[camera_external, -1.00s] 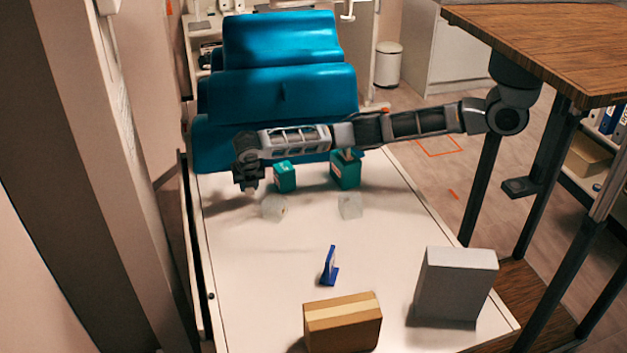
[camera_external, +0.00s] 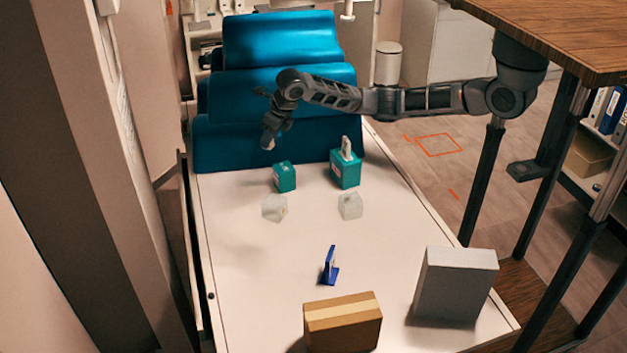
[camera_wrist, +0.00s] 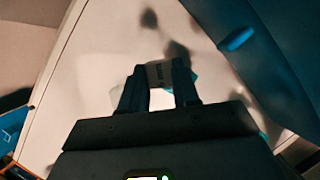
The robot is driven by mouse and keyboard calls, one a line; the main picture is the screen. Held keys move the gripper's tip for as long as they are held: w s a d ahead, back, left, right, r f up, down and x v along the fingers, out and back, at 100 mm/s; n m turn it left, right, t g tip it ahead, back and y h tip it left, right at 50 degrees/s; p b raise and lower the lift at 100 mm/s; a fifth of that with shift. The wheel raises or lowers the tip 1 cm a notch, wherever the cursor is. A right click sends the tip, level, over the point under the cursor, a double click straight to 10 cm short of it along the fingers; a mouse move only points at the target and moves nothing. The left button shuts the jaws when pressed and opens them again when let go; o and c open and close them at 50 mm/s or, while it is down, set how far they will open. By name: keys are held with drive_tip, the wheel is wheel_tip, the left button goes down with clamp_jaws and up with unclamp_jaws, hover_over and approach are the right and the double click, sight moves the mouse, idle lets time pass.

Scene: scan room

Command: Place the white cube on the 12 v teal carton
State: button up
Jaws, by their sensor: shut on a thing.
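My gripper (camera_external: 269,138) is raised above the far end of the white table, in front of the blue chair. Below and right of the gripper stand two teal cartons: a smaller one (camera_external: 285,177) and a larger one (camera_external: 345,171) with a pale upright object (camera_external: 347,148) on top. Their print is too small to read, so I cannot tell which is 12 V.
Two pale translucent blocks (camera_external: 274,208) (camera_external: 350,206) lie in front of the cartons. A blue item (camera_external: 330,268), a brown box (camera_external: 342,322) and a grey box (camera_external: 455,285) stand nearer the front. The blue chair (camera_external: 275,90) borders the far end. The table's left side is clear.

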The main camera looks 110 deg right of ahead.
drive_tip(key=s+r+n+y+p, duration=0.1)
drive_tip(key=s+r+n, duration=0.2)
drive_tip(key=s+n, duration=0.1)
drive_tip(key=p, duration=0.2)
approach(280, 166)
drive_tip(key=shift+t, duration=0.4)
drive_tip(key=x, duration=0.5)
drive_tip(key=shift+s+f, duration=0.25)
drive_tip(key=shift+b, duration=0.3)
drive_tip(key=shift+f, duration=0.2)
drive_tip(key=o, duration=1)
drive_tip(key=shift+r, duration=0.1)
drive_tip(key=v, duration=0.6)
drive_tip(key=b+v, duration=0.1)
drive_tip(key=v, duration=0.5)
drive_tip(key=shift+d+r, duration=0.2)
